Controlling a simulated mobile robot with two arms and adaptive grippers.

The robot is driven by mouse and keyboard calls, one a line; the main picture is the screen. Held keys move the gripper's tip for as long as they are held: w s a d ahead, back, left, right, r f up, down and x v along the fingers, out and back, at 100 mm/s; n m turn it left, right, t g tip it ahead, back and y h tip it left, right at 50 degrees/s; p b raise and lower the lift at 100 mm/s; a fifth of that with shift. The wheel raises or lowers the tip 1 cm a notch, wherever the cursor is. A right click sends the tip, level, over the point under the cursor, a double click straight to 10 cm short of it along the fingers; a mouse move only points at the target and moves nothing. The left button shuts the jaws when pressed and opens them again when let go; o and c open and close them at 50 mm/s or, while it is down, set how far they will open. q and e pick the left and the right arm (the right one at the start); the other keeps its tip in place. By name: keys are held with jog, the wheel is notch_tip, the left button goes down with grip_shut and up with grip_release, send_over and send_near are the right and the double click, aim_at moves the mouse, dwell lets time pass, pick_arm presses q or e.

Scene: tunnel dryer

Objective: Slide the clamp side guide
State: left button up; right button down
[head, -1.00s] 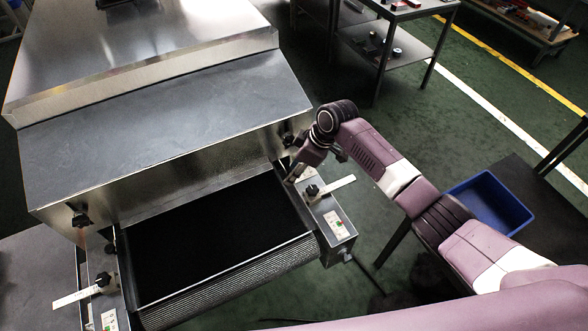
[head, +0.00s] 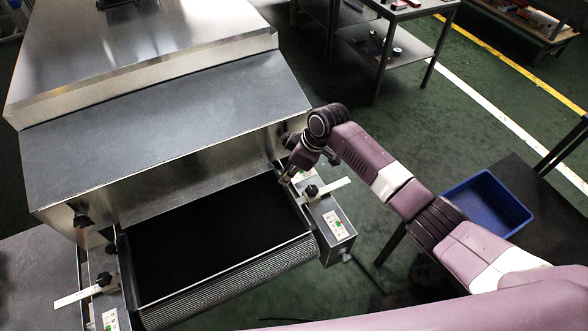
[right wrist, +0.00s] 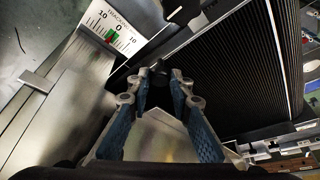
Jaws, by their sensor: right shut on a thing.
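The side guide with a pale flat bar (head: 335,185) and a black clamp knob (head: 311,191) sits at the right edge of the black belt (head: 215,235), at the dryer's mouth. My right gripper (head: 286,180) is at the guide's inner end, beside the belt. In the right wrist view my blue-padded fingers (right wrist: 156,82) are closed in around a small dark part, which they mostly hide. A black knob (right wrist: 183,8) shows above them. A matching left guide bar (head: 78,297) with its own knob lies at the belt's left edge. My left gripper is not in view.
The steel dryer hood (head: 170,120) rises just behind the gripper. A tracking scale label (right wrist: 113,27) is beside the belt. A blue bin (head: 490,203) stands on a dark table at right. Green floor is open between the table and dryer.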

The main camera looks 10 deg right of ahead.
jog(key=a, duration=0.1)
jog(key=s+a, duration=0.1)
jog(key=a, duration=0.1)
jog(key=shift+a, duration=0.15)
jog(key=c, duration=1.8)
grip_release()
jog(key=shift+o, duration=0.2)
jog(key=v, duration=1.2)
jog(key=shift+d, duration=0.2)
jog(key=shift+c, duration=0.2)
